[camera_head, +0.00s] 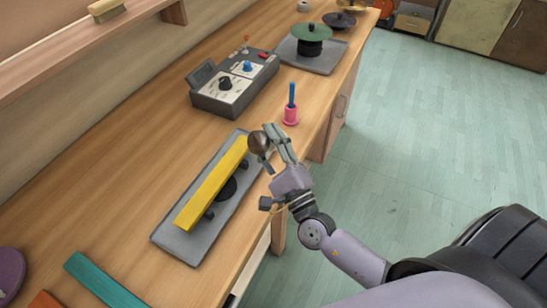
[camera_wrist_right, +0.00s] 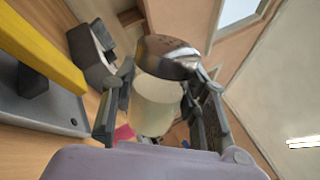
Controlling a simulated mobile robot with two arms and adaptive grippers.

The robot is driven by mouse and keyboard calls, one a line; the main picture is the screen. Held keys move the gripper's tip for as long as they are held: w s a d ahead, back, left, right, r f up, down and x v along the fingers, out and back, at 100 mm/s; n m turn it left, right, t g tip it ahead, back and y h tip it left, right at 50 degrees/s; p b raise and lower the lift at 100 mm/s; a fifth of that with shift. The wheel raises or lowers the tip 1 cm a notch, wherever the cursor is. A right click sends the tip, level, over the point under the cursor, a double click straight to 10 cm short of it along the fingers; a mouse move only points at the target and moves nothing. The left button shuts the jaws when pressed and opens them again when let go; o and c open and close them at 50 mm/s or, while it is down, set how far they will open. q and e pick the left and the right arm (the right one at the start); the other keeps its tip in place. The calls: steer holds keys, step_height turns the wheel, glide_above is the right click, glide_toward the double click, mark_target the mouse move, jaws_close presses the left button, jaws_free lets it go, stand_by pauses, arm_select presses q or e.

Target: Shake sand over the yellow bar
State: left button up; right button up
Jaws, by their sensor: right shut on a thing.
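The yellow bar (camera_head: 212,184) lies on dark supports over a grey tray (camera_head: 178,243) on the bench. It also shows at the left of the right wrist view (camera_wrist_right: 45,48). My right gripper (camera_head: 270,146) is shut on a shaker (camera_head: 258,142), just beyond the bar's far end and above the bench. In the right wrist view the shaker has a cream body (camera_wrist_right: 155,105) and a domed metal cap (camera_wrist_right: 168,57), and sits between the fingers. No sand can be made out on the bar. My left gripper is not in view.
A pink holder (camera_head: 291,116) with a blue handle stands beyond my right gripper. A control box (camera_head: 235,85) stands behind the tray, and a green disc (camera_head: 311,32) on a stand is farther back. A teal bar (camera_head: 103,283) lies front left. Bare wood lies left of the tray.

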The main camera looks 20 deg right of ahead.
steer(key=w+n+y+b, duration=0.4)
steer(key=w+n+b, duration=0.5)
steer(key=n, duration=0.5)
steer(key=shift+w+d+f+n+g, duration=0.3)
steer(key=shift+w+d+f+g, duration=0.1)
steer(key=shift+w, duration=0.35)
steer(key=shift+a, duration=0.1)
steer(key=shift+s+a+r, duration=0.1)
steer(key=shift+s+a, duration=0.2)
steer(key=shift+a, duration=0.05)
steer(key=shift+s+a+p, duration=0.65)
steer(key=shift+s+a, duration=0.1)
steer(key=shift+a, duration=0.2)
steer(key=shift+s+a+p, duration=0.6)
steer(key=shift+s+a, duration=0.1)
steer(key=shift+a, duration=0.2)
steer(key=shift+s+a+p, duration=0.4)
steer(key=shift+s+a, duration=0.4)
steer(key=shift+a, duration=0.15)
